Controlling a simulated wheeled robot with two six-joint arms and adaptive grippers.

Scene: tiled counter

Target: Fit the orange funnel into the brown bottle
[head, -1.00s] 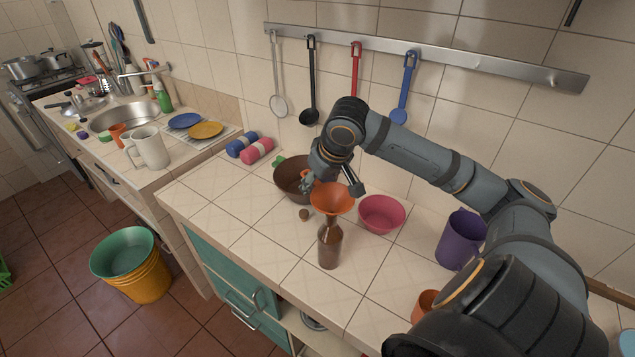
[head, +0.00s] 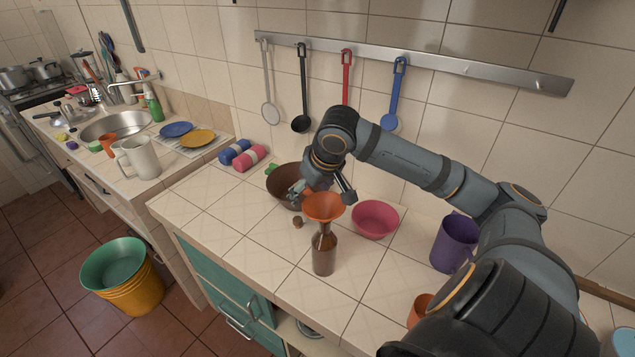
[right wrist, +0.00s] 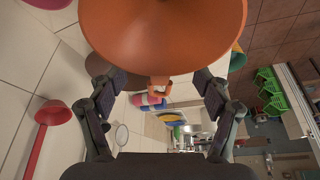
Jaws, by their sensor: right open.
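The brown bottle (head: 324,256) stands upright on the tiled counter near its front edge. The orange funnel (head: 323,207) sits at the bottle's mouth, wide end up, its spout appearing to be in the neck. In the right wrist view the funnel (right wrist: 163,35) fills the upper middle, with a small orange tab below its cone. My right gripper (head: 321,191) is open behind the funnel. In the right wrist view its fingers (right wrist: 160,87) are spread on either side of the tab with gaps, apparently not touching it. My left gripper is not in view.
A pink bowl (head: 375,219) stands close right of the funnel, and a brown bowl (head: 284,187) behind it to the left. A purple jug (head: 453,243) stands farther right. The counter left of the bottle is mostly clear.

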